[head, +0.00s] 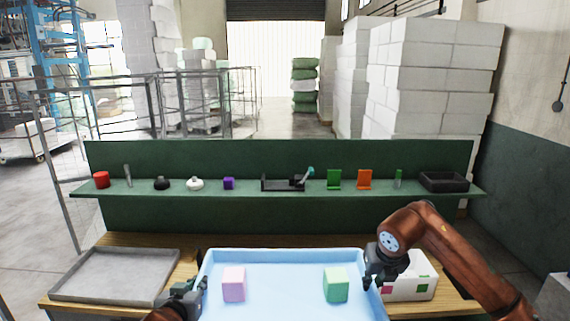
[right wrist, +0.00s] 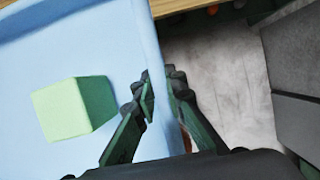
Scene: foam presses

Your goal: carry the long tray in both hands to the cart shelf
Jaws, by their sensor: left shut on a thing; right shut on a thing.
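The long light-blue tray (head: 285,260) is low in the middle of the head view, its near end cut off by the frame. A pink block (head: 234,284) and a green block (head: 336,284) stand apart inside it. My left gripper (head: 201,284) is shut on the tray's left wall. My right gripper (head: 374,280) is shut on its right wall. In the right wrist view the right fingers (right wrist: 164,92) straddle the tray wall, with the green block (right wrist: 75,108) inside. I make out no cart for certain.
A wooden table (head: 215,242) holds a grey tray (head: 118,275) at left and a white box with coloured squares (head: 412,284) at right. Behind, a green shelf (head: 240,189) carries several small items. Bare floor (right wrist: 215,80) shows beside the tray in the right wrist view.

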